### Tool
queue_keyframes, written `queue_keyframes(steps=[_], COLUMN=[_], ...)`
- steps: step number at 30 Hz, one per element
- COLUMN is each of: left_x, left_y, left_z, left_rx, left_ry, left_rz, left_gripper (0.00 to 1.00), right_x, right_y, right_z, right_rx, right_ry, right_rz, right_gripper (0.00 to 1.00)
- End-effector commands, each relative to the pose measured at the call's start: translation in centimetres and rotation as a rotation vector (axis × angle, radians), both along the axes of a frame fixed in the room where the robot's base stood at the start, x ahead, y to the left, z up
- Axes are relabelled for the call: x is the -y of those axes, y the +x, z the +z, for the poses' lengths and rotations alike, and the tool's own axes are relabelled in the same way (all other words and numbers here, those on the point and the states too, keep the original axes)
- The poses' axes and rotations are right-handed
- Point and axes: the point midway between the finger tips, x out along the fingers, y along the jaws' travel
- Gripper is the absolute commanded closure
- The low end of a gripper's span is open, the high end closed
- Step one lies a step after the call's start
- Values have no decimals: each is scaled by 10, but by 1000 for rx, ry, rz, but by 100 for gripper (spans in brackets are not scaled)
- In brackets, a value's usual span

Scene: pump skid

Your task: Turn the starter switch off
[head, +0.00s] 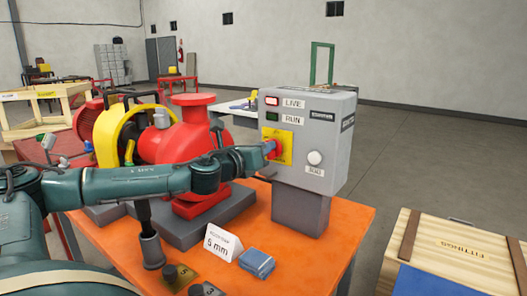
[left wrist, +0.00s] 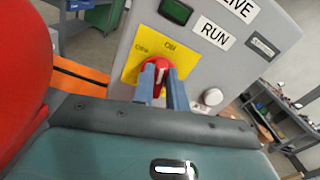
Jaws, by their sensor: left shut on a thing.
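The grey starter box (head: 328,140) stands on a pedestal at the right of the orange table. Its red rotary switch knob (head: 270,148) sits on a yellow plate (head: 286,151). My left gripper (head: 264,151) reaches it from the left and partly hides it. In the left wrist view, my left gripper (left wrist: 160,84) has its two blue fingers closed on either side of the red knob (left wrist: 160,70). The knob's white mark points roughly upward, near two small labels on the yellow plate (left wrist: 139,62); I cannot read them surely. My right gripper is not in view.
A LIVE lamp (head: 272,101) and a dark green RUN lamp (head: 272,117) are above the switch, a white knob (head: 315,158) to its right. The red pump (head: 185,140) stands left, close behind my arm.

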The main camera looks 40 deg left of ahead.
Motion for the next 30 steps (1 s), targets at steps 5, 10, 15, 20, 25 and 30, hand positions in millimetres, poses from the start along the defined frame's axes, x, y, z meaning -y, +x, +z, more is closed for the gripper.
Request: queue_keyframes(steps=[5, 10, 15, 20, 25, 30], left_x=[-3, -4, -6, -8, -9, -9], left_y=[0, 0, -1, -1, -1, -1], left_z=[-3, -3, -5, -6, -8, -10], left_rx=[20, 39, 56, 74, 92, 109], left_ry=[-163, -324, -487, -638, -799, -956], left_rz=[0, 0, 0, 0, 0, 0], left_gripper=[100, 100, 100, 100, 100, 100], right_x=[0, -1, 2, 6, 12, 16], right_y=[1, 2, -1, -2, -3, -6], right_z=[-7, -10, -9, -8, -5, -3], right_rx=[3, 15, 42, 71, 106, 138], right_ry=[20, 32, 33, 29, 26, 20], right_rz=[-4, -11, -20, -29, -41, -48], right_gripper=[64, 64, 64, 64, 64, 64])
